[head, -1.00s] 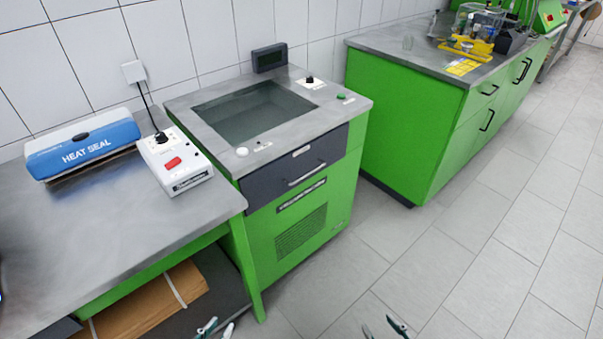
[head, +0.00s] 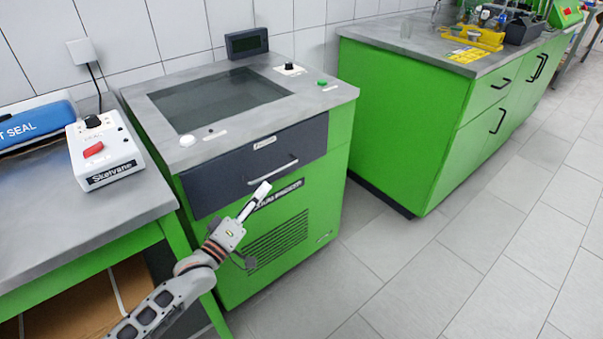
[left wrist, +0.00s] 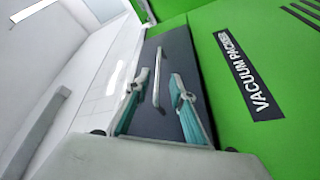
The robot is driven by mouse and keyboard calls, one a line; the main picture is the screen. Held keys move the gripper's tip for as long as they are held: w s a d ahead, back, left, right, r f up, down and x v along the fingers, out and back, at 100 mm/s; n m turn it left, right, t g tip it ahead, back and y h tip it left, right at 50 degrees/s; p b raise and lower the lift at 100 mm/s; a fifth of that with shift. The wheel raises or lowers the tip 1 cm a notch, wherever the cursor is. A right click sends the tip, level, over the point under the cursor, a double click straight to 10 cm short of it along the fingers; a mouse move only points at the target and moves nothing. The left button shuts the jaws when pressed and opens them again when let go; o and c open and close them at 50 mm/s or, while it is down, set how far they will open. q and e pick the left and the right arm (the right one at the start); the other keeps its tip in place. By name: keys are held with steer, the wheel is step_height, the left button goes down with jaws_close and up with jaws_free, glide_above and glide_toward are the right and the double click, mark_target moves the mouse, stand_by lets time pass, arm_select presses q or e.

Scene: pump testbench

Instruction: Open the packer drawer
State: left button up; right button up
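The vacuum packer is a green cabinet (head: 290,240) with a grey top and a dark window. Its dark grey drawer (head: 225,180) is shut, flush in the front, with a light bar handle (head: 272,170). My left gripper (head: 258,195) is in front of the drawer, just below the handle in the head view. In the left wrist view its two teal-padded fingers (left wrist: 160,98) are spread apart. The handle (left wrist: 157,78) shows between and beyond the fingertips, and the gripper holds nothing. My right gripper is out of view.
A bench (head: 60,225) with a blue heat sealer (head: 30,125) and a white switch box (head: 103,150) stands close on the left. A second green cabinet (head: 400,130) stands to the right. The tiled floor (head: 440,270) at front right is clear.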

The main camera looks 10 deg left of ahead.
mark_target(278, 171)
arm_select(q)
steer(key=b+x, duration=0.1)
steer(key=x, duration=0.7)
steer(key=shift+w+d+r, duration=0.15)
steer(key=shift+w+r, duration=0.1)
steer(key=shift+w, duration=0.15)
jaws_close()
